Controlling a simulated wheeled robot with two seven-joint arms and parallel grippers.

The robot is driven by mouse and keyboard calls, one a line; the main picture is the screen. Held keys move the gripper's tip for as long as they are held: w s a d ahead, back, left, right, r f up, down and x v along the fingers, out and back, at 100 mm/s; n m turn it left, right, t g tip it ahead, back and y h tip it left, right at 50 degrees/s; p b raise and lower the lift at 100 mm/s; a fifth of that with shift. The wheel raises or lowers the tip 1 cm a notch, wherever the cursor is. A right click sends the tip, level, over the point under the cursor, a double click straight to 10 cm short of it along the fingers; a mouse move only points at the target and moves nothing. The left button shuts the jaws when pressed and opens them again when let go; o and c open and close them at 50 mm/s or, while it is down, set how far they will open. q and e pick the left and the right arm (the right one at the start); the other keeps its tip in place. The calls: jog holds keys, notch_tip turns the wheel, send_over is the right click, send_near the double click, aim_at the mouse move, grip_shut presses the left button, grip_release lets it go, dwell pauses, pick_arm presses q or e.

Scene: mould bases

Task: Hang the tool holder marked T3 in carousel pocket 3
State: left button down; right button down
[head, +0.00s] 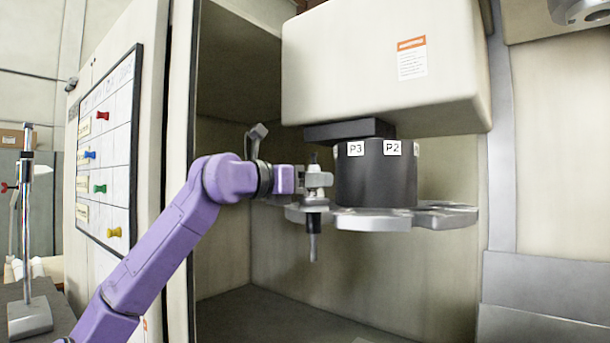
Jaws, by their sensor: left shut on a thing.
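The carousel (375,219) hangs inside the machine under a dark drum (375,177). Labels P3 (356,148) and P2 (393,148) show on the drum. My left gripper (316,184) is at the left edge of the carousel disc, on the P3 side. It is shut on a tool holder (313,222), which is upright with its thin tool pointing down. The holder overlaps the disc's left edge in the picture; I cannot tell if it is seated in the pocket. No T3 mark is readable on it. My right gripper is not in view.
A large cream housing (385,65) is above the carousel. A cabinet wall and a whiteboard (105,150) with coloured pins stand at the left. A metal stand (28,250) is at the far left. The space below the carousel is clear.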

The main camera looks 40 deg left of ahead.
pick_arm(q)
jog(key=shift+w+r+p, duration=0.1)
jog(key=shift+w+p, duration=0.25)
jog(key=shift+w, duration=0.65)
jog(key=shift+w+a+r+p, duration=0.1)
jog(key=shift+w+a+p, duration=0.1)
jog(key=shift+w+p, duration=0.35)
jog(key=w, duration=0.1)
jog(key=w+p, duration=0.1)
jog(key=w, duration=0.1)
jog(key=w+p, duration=0.1)
jog(key=w, duration=0.1)
jog(key=shift+w+a+f, duration=0.2)
jog(key=shift+w+a, duration=0.05)
jog(key=shift+s+d+r, duration=0.1)
jog(key=shift+s, duration=0.2)
jog(key=shift+f+b, duration=0.4)
jog(key=shift+f, duration=0.1)
dwell(0.6)
jog(key=c, duration=0.5)
grip_release()
jog(key=s+b, duration=0.1)
jog(key=s, duration=0.2)
jog(key=s+b, duration=0.2)
jog(key=s, duration=0.2)
jog(key=s+a+b, duration=0.1)
jog(key=s, duration=0.2)
jog(key=shift+s+a, duration=0.1)
jog(key=shift+s, duration=0.15)
